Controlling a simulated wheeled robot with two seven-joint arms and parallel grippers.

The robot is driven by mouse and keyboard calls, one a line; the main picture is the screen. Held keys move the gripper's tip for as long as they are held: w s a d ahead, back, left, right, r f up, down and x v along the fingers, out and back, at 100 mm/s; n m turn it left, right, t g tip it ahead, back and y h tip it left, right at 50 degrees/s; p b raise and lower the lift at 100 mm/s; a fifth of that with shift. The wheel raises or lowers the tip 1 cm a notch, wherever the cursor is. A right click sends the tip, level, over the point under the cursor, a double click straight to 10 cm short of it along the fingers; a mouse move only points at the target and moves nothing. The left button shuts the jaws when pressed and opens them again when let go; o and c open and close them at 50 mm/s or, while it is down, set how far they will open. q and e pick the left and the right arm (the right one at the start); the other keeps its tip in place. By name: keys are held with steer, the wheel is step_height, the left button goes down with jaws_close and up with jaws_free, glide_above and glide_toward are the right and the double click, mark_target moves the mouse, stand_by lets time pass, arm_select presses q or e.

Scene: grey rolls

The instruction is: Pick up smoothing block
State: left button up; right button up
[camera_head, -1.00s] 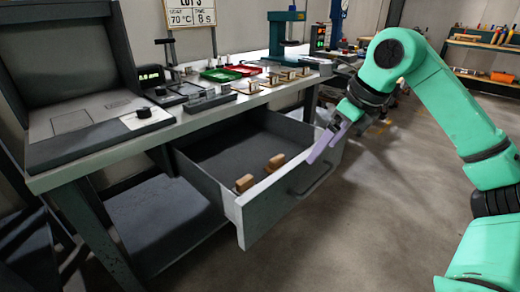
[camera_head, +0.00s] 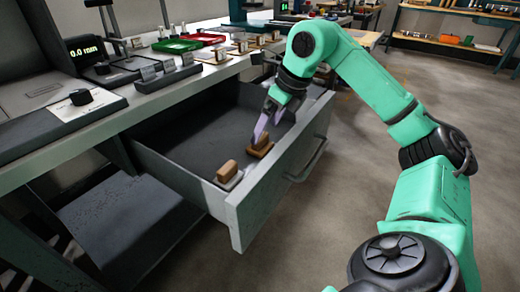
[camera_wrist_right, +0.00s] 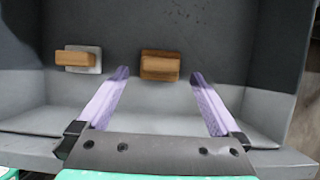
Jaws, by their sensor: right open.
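Two wooden blocks lie in the open drawer (camera_head: 180,152), near its front wall. The nearer block (camera_head: 228,172) sits on a pale grey base; the farther block (camera_head: 261,145) is brown all over. I cannot tell which one is the smoothing block. My right gripper (camera_head: 266,128) is over the drawer at the farther block, open. In the right wrist view the brown block (camera_wrist_right: 160,66) is centred just beyond and between the fingertips (camera_wrist_right: 160,76), apart from them. The pale-based block (camera_wrist_right: 77,58) is left of the left finger. My left gripper is out of view.
The drawer's front wall (camera_head: 275,172) with its handle (camera_head: 308,162) stands beside the blocks. Above the drawer is the workbench (camera_head: 165,106), with a green tray (camera_head: 178,46), a red tray (camera_head: 208,38) and a dial box (camera_head: 80,105). The rest of the drawer floor is bare.

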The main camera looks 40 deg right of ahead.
mark_target(260, 143)
steer(key=b+x, duration=0.2)
steer(key=x, duration=0.3)
steer(key=shift+w+f, duration=0.15)
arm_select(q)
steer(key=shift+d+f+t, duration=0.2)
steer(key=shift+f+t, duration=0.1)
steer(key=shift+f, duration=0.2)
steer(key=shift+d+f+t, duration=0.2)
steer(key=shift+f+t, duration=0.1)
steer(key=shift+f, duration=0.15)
arm_select(e)
steer(key=c, duration=1.3)
steer(key=shift+r, duration=0.25)
